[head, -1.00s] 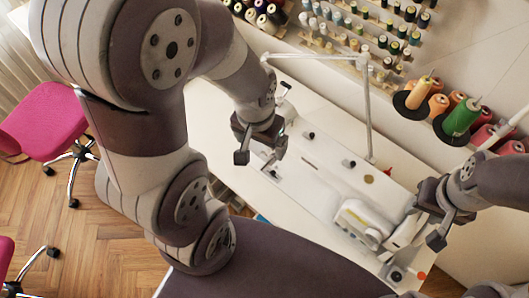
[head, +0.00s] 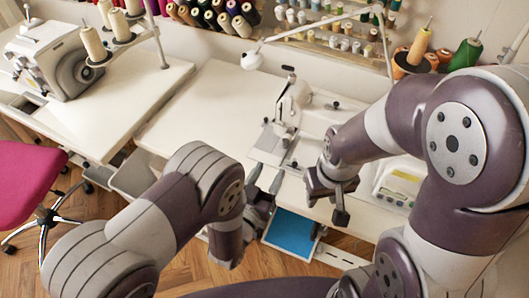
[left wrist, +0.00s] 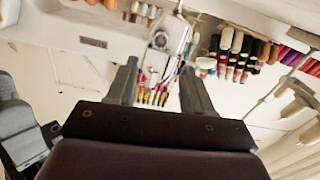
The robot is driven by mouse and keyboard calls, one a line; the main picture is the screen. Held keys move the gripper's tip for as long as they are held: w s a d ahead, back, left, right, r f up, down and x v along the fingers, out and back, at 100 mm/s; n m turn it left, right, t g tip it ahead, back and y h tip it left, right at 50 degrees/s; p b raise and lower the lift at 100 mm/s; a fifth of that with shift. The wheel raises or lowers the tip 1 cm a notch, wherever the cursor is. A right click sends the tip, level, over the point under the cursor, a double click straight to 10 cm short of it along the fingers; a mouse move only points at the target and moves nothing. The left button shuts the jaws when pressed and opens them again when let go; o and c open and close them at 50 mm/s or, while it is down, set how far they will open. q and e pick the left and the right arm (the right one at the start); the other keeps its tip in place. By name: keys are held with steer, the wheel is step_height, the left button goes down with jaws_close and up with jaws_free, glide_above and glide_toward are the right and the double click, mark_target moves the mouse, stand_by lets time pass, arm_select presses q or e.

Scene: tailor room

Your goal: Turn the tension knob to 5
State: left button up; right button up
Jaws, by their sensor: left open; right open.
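The white sewing machine (head: 290,107) stands on the white table in the head view, its head end facing my grippers. Its white body with a label (left wrist: 85,38) and a metal end (left wrist: 163,38) show at the top of the left wrist view. I cannot make out the tension knob's number. My left gripper (head: 264,180) is open and empty, in front of the machine's head end and apart from it; its two fingers (left wrist: 160,88) show in the left wrist view. My right gripper (head: 325,203) is open and empty to its right, over the table's front edge.
A second machine (head: 62,62) stands on the left table, with thread cones (head: 93,43) beside it. A blue panel (head: 292,234) lies below the table edge. A pink chair (head: 25,180) stands at left. A lamp arm (head: 320,24) spans the back; thread racks line the wall.

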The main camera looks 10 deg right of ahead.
mark_target(286, 141)
arm_select(q)
steer(key=x, duration=1)
steer(key=shift+w+d, duration=0.2)
steer(key=shift+w, duration=0.1)
jaws_close()
